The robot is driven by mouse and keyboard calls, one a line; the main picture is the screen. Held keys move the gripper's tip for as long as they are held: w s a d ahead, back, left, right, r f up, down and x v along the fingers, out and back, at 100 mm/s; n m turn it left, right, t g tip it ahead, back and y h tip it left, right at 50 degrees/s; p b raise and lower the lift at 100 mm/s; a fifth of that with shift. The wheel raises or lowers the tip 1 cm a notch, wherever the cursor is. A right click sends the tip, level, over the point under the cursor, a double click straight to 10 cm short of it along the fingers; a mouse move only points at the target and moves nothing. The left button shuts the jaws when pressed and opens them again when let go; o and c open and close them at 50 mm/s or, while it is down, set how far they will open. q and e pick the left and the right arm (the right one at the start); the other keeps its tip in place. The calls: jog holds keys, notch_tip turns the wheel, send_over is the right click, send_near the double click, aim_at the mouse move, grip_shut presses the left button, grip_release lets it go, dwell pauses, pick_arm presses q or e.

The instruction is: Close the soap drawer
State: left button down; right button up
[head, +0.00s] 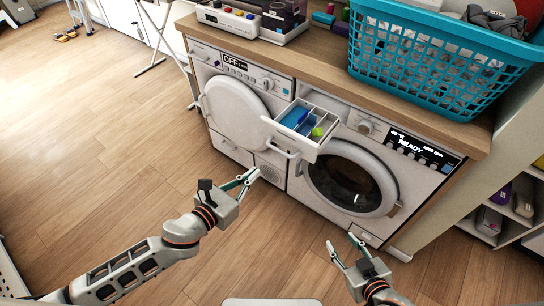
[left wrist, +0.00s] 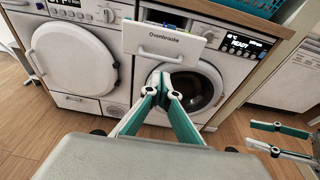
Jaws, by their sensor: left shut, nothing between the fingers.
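The soap drawer (head: 321,142) is pulled out of the right washing machine (head: 382,150), below the worktop. Its inside shows blue and green pieces in white compartments. Its white labelled front with a handle faces me in the left wrist view (left wrist: 160,45). My left gripper (head: 250,179) is shut and empty, lower and nearer to me than the drawer front, with a gap between. In the left wrist view its fingertips (left wrist: 163,90) meet just below the drawer front's handle in the picture. My right gripper (head: 339,240) is open and empty, low in front of the right machine.
The left machine (head: 240,62) has its round white door (head: 235,112) beside the drawer. A teal laundry basket (head: 430,60) and a white appliance (head: 250,20) stand on the worktop (head: 325,65). A shelf unit (head: 500,215) is at the right.

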pick_arm(q)
jog(key=x, duration=1)
jog(key=shift+w+b, duration=0.3)
jog(key=shift+b, duration=0.05)
pick_arm(e)
jog(key=shift+f, duration=0.45)
pick_arm(q)
jog(key=shift+d+f, duration=0.15)
jog(key=shift+d, duration=0.05)
